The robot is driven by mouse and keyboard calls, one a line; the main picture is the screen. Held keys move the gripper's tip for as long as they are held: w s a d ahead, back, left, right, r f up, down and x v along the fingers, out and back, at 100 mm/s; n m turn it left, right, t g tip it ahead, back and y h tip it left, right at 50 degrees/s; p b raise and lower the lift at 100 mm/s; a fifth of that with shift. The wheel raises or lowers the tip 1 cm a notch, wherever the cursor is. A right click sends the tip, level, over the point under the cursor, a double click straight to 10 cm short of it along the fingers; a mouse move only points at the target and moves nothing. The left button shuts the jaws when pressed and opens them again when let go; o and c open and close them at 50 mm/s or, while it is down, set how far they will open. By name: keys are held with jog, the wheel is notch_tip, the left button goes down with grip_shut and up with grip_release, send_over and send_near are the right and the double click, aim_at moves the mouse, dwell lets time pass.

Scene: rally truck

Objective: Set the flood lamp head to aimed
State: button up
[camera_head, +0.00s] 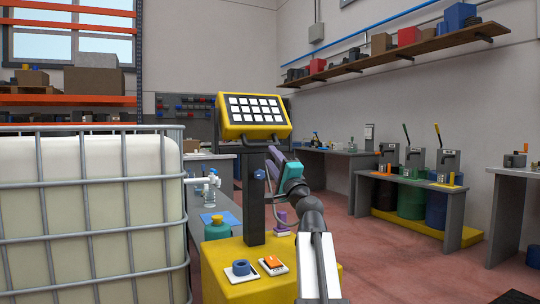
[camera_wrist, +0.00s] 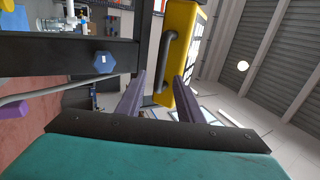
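The flood lamp head (camera_head: 255,116) is a yellow box with a lit grid of white panels on top of a dark post (camera_head: 254,195). It is tilted back, its face turned partly upward. A grey bar handle (camera_wrist: 167,70) runs along its edge; the yellow head (camera_wrist: 184,40) also shows in the wrist view. My gripper (camera_head: 272,155) is just below the head's lower right side. In the wrist view its purple fingers (camera_wrist: 158,76) stand apart, with the handle appearing between them. Whether the handle is within the fingers' reach or just beyond is unclear.
A blue knob (camera_head: 259,174) sits on the post. The yellow base (camera_head: 225,270) carries a blue ring part and an orange switch. A caged white tank (camera_head: 90,205) stands close on the left. Benches with drums (camera_head: 412,190) line the right wall; red floor between is free.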

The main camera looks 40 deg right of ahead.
jog(key=shift+p+v, duration=0.35)
jog(key=shift+v, duration=1.9)
